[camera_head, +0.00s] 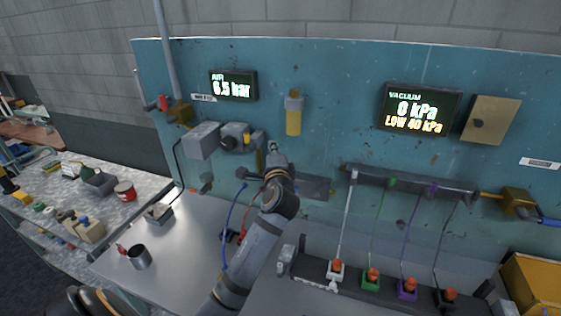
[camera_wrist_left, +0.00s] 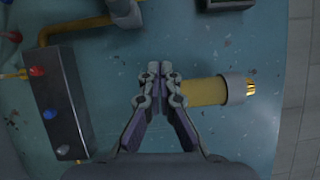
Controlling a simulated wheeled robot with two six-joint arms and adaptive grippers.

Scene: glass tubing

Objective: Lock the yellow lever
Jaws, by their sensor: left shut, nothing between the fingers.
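A small yellow part (camera_head: 247,138) sits at the side of a grey round-faced wall fitting (camera_head: 235,135); I cannot tell for sure whether it is the yellow lever. My left gripper (camera_head: 273,147) is raised in front of the blue panel, right of that fitting and below a yellow cylinder (camera_head: 293,115). In the left wrist view the gripper (camera_wrist_left: 160,70) is shut and empty, its tips beside the lower end of the yellow cylinder (camera_wrist_left: 210,91). I cannot tell whether they touch. My right gripper is not in view.
A yellow pipe (camera_wrist_left: 75,26) runs near a grey box (camera_wrist_left: 62,105) with red and blue knobs. The head view shows an air display (camera_head: 233,86), a vacuum display (camera_head: 420,110) and a rack of coloured lines (camera_head: 410,182). A metal cup (camera_head: 140,257) stands on the bench.

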